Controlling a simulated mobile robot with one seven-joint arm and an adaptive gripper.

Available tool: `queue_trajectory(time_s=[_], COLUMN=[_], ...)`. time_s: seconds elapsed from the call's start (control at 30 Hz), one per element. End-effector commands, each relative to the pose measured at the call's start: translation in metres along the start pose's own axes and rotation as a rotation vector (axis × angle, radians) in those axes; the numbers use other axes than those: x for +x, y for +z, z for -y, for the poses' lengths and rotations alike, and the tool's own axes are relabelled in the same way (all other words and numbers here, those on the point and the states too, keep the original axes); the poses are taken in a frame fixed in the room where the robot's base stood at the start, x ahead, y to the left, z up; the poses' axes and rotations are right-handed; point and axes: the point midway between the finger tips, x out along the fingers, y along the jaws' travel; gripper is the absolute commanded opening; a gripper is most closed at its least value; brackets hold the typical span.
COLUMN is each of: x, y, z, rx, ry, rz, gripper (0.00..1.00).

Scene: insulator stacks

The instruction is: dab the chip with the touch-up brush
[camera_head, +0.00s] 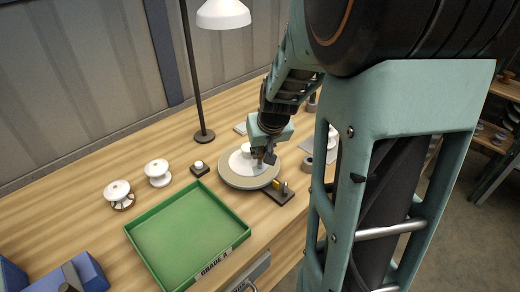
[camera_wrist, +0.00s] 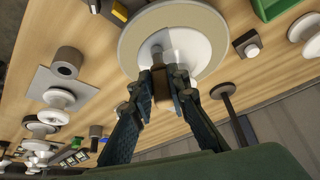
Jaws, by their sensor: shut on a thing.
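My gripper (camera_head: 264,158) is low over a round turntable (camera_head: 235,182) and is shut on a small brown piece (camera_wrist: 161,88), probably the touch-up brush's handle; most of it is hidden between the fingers. In the wrist view my gripper (camera_wrist: 163,80) points at a white insulator (camera_wrist: 195,48) on the turntable (camera_wrist: 127,45). A pale grey stub (camera_wrist: 158,45) lies just beyond the fingertips, against the white surface. I cannot tell whether the brush tip touches it. The chip cannot be made out.
A green tray (camera_head: 190,235) labelled "GRADE A" is empty. Two white insulators (camera_head: 158,173) stand left of the turntable, with a lamp (camera_head: 204,134) behind. A dark block with a yellow part (camera_head: 281,188) stands in front. More parts crowd the right side.

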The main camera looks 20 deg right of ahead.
Motion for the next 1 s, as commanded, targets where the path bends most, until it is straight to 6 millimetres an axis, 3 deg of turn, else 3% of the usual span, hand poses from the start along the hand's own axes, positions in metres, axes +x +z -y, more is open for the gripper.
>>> queue_trajectory(time_s=[0.47,1.0], x=[-0.002,-0.04], y=[0.0,-0.02], z=[0.0,0.0], rx=[0.0,-0.001], ry=[-0.001,0.0], rz=[0.004,0.0], gripper=[0.0,0.0])
